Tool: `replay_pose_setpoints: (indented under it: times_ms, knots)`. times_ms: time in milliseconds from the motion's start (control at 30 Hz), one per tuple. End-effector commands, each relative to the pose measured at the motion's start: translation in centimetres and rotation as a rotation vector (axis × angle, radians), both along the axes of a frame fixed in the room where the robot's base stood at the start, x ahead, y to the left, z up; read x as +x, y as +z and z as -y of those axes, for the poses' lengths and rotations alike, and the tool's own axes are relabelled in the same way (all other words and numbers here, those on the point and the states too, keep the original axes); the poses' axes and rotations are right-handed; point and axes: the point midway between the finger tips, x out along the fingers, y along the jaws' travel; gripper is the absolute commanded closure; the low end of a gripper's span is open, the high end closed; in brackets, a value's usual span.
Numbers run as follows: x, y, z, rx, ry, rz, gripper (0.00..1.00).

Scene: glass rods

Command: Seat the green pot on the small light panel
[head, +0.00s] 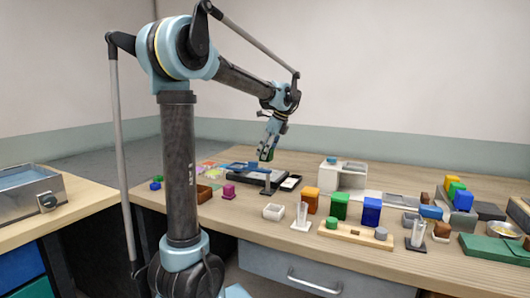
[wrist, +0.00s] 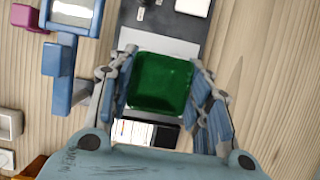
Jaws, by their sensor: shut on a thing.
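My gripper (head: 268,150) is shut on the green pot (wrist: 160,83), with a finger on each side of it. In the wrist view I look down on the pot's square green top. The pot shows as a small green patch (head: 266,155) in the head view. It is held above a dark board (wrist: 185,32) with pale panels. A bright white panel with a dark edge (wrist: 132,132) shows just below the pot in the wrist view, partly hidden by my gripper. I cannot tell for sure which panel is the small light panel.
A blue stand (wrist: 57,75) is close to the left of my gripper in the wrist view. A magenta block (head: 228,191), a white tray (head: 273,212) and orange (head: 310,201), green (head: 339,206) and blue (head: 371,211) blocks stand nearer the front. A white box (head: 345,177) is to the right.

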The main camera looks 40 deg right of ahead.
Motion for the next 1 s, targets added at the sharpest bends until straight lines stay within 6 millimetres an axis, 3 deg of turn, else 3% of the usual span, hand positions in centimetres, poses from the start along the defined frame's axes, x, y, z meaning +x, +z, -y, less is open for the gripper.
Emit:
replay_pose_setpoints:
  times_ms: [700,1000]
  knots:
    - [0.0,-4.6,0.0,0.000,0.001,0.000,0.82]
    - [0.0,-5.4,0.0,0.000,0.000,0.000,0.82]
